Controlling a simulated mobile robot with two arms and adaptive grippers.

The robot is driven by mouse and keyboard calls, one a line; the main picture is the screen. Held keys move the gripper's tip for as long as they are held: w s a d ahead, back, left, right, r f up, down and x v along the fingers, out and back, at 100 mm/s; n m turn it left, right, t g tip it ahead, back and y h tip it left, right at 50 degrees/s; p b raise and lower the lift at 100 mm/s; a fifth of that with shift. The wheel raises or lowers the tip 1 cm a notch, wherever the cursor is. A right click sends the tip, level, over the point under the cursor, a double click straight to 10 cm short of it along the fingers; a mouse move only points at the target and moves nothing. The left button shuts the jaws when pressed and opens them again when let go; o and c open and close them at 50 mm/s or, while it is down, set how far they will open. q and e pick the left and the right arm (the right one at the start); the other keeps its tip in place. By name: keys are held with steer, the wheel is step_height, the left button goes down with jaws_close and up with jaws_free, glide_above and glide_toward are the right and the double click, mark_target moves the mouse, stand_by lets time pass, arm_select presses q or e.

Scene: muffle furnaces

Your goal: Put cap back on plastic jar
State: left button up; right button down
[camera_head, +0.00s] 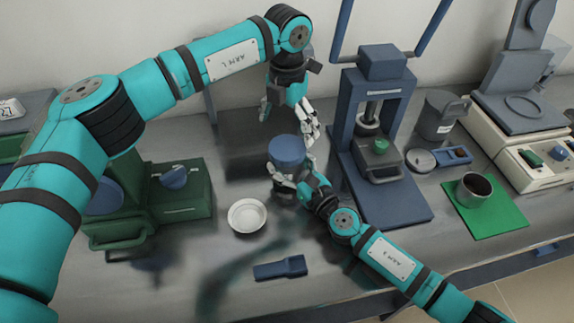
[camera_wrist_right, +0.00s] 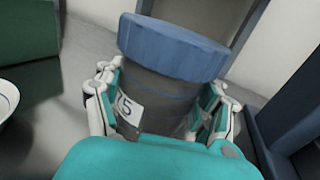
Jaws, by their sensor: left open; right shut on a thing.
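The plastic jar (camera_wrist_right: 155,100) is grey with a white label, and a blue cap (camera_wrist_right: 173,45) sits on its mouth. In the head view the blue cap (camera_head: 287,150) hides most of the jar. I cannot tell whether the cap is screwed tight. My right gripper (camera_head: 286,182) is shut around the jar's sides below the cap; its fingers also show on both sides in the right wrist view (camera_wrist_right: 160,110). My left gripper (camera_head: 287,114) is open and empty, just behind and above the cap, pointing down.
A white dish (camera_head: 247,216) lies left of the jar. A dark green device (camera_head: 180,195) stands further left. A blue press (camera_head: 390,195) stands close on the right. A flat blue object (camera_head: 280,267) lies in front. A grey container (camera_head: 437,122) and a cup (camera_head: 473,190) stand further right.

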mark_target(287, 147)
arm_select(q)
step_height(287, 147, down, 7)
steer(key=shift+r, duration=0.15)
steer(key=shift+c, duration=0.3)
steer(key=c, duration=1.1)
steer(key=shift+o, duration=0.2)
steer(key=m, duration=0.3)
steer(key=o, duration=1.1)
step_height(287, 147, up, 12)
steer(key=shift+r, duration=0.1)
